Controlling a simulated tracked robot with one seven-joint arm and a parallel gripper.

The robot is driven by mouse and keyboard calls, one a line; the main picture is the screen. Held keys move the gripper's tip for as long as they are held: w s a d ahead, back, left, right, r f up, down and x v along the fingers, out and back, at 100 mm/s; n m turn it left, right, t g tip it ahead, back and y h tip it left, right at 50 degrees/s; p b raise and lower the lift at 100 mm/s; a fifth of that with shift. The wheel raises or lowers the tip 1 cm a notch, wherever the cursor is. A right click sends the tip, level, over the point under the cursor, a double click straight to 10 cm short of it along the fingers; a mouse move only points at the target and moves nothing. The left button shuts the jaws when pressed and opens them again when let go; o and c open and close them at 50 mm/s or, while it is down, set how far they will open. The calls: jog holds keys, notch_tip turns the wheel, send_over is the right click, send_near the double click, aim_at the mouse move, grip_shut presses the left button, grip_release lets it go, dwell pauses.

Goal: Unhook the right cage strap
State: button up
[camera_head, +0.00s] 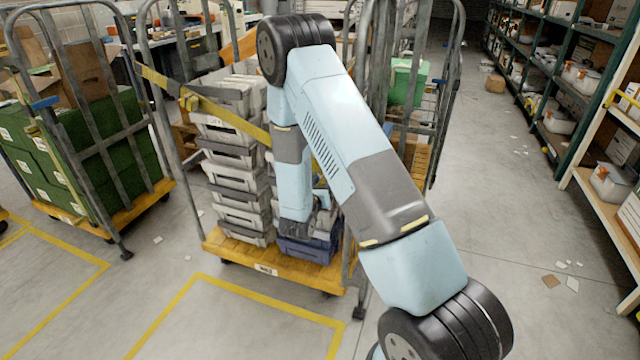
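A yellow strap (232,119) runs across the front of the middle roll cage (152,100). It slopes down from the cage's left upright and passes behind my arm. A yellow buckle-like piece (190,101) sits on the strap near the left side. The strap's right end and any hook there are hidden by my arm. My forearm hangs down in front of the cage's right half. My gripper (298,230) is at its lower end, low by the crates, small and partly lost against them. I cannot tell whether it is open or touching anything.
The cage holds stacked grey crates (236,190) and a dark blue crate (308,248) on an orange base (262,264). A cage of green boxes (85,145) stands left; a green crate (407,82) is behind, right. Shelving (560,90) lines the right. The aisle floor is mostly clear.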

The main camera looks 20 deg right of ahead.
grip_shut()
dwell(0.3)
